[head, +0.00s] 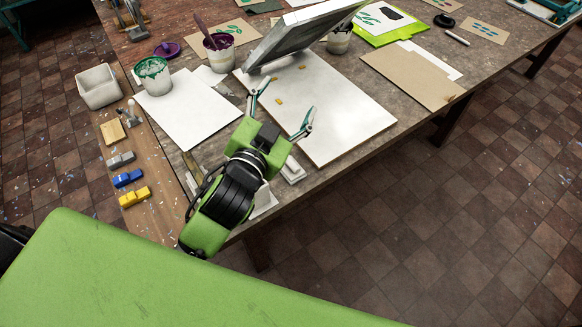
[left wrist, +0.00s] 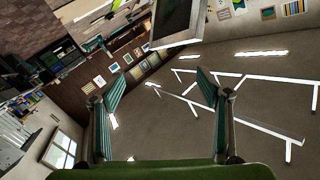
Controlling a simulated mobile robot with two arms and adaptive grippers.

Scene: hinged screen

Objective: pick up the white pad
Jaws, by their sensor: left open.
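A small white pad (head: 292,169) lies on the near edge of the table, partly hidden behind my left wrist. My left gripper (head: 287,97) is open and empty, above the white board. Its fingers point away from the pad, toward the raised hinged screen (head: 300,32). In the left wrist view the open fingers (left wrist: 160,77) have nothing between them. The screen's corner shows at the top there (left wrist: 177,22), and the pad does not show. My right gripper is in neither view.
A white board (head: 340,105) lies under the screen. White paper (head: 195,115), a green paint pot (head: 155,78) and a purple pot (head: 219,55) stand left of it. A wooden strip holds yellow (head: 135,195), blue (head: 127,178) and grey (head: 121,160) pieces.

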